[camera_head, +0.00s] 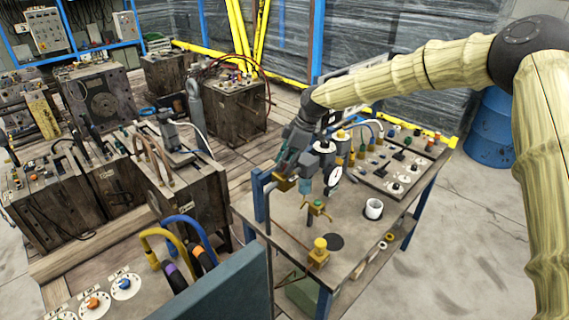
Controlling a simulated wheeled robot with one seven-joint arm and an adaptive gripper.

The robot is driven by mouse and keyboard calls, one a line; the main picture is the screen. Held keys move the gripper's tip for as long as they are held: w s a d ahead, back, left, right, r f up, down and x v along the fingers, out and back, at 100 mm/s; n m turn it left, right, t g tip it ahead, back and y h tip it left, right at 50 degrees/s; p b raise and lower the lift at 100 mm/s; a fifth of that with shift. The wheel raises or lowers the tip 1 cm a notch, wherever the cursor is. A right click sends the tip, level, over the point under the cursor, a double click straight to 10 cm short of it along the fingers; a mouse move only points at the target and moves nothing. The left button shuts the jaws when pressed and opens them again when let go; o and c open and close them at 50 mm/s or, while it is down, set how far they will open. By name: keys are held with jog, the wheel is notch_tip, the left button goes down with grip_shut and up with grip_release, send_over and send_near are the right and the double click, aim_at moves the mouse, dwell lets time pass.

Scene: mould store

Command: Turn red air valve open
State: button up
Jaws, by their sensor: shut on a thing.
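My gripper (290,170) is at the left end of the workbench, low over a grey bent pipe (267,200). A brass-coloured valve body (283,185) shows at its fingertips, beside the pipe's bend. The gripper is shut there on the valve. No red handle can be made out; the fingers hide that part, so how far the valve is turned cannot be told.
The workbench (272,236) carries a brass fitting with several arms (317,210), a yellow-topped fitting (319,252), a white cup (374,208) and a panel of knobs (372,176). A round white gauge (335,175) is close right of my gripper. Wooden machine boxes stand left.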

jog(key=shift+w+d+r, duration=0.15)
jog(key=o, duration=1)
jog(key=shift+d, duration=0.1)
jog(key=v, duration=1.2)
